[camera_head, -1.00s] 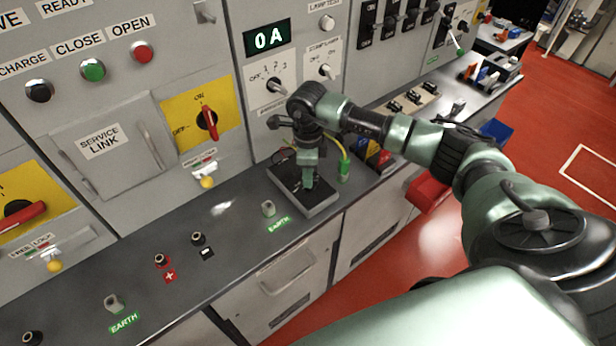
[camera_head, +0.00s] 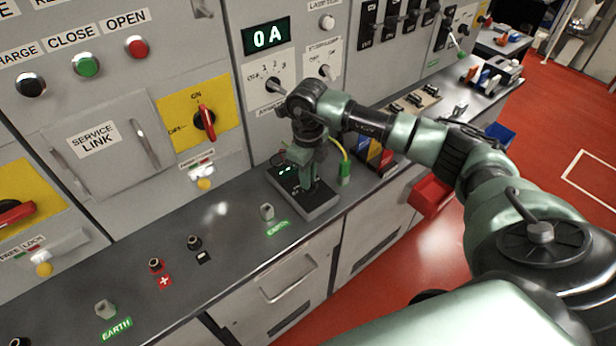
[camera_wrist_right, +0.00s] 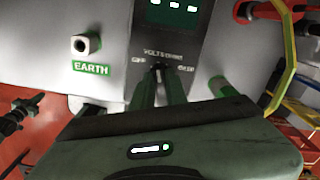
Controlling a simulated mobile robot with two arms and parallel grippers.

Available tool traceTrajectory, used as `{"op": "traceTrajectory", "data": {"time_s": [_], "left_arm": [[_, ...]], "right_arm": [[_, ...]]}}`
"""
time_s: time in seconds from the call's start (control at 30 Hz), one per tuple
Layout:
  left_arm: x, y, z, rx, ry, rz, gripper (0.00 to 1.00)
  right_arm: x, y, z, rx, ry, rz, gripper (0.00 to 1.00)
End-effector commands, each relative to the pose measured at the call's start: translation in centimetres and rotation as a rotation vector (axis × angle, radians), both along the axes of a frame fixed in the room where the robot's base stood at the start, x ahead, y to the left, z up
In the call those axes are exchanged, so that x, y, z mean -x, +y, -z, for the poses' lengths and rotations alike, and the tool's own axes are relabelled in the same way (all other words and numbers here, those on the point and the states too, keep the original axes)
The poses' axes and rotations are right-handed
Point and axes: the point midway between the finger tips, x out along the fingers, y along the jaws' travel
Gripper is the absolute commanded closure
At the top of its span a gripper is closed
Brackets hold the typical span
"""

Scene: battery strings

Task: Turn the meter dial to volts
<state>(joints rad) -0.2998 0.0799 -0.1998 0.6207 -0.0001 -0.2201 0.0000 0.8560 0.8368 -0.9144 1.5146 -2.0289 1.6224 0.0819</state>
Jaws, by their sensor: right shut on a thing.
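The meter (camera_head: 318,204) is a dark box with a grey rim on the bench top, below the ammeter panel. My right gripper (camera_head: 306,187) points down onto the meter. In the wrist view its fingers (camera_wrist_right: 159,74) are shut on the dial, which they mostly hide, so I cannot read its pointer. My left gripper is not in view.
The wall panel with switches (camera_head: 272,85) rises behind. The bench's front edge is near the meter; the bench front-left holds further terminals.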

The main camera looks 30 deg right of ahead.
Motion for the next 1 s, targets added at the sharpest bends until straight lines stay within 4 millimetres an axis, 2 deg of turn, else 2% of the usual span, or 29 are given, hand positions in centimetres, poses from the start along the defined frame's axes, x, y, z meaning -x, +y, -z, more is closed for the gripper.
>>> {"op": "traceTrajectory", "data": {"time_s": [0.33,0.37,0.4,0.43,0.77,0.87,1.0], "left_arm": [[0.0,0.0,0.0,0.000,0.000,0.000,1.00],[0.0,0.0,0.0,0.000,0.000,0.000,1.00],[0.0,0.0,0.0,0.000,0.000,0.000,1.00],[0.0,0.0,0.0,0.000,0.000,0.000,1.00],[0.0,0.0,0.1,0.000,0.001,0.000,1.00],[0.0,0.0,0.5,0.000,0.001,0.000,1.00],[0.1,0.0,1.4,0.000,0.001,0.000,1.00]], "right_arm": [[-0.2,-0.1,-0.3,0.001,-0.006,0.003,1.00],[-0.2,-0.1,-0.3,0.001,-0.006,0.003,0.78],[-0.2,-0.1,-0.3,0.001,-0.006,0.003,0.67],[-0.2,-0.1,-0.2,0.001,-0.005,0.003,0.65],[-0.1,0.0,-0.3,0.001,-0.004,0.002,0.65],[-0.2,-0.1,-1.2,0.001,-0.006,0.001,0.65],[-0.2,0.0,-3.5,0.001,-0.008,0.001,0.65]]}}
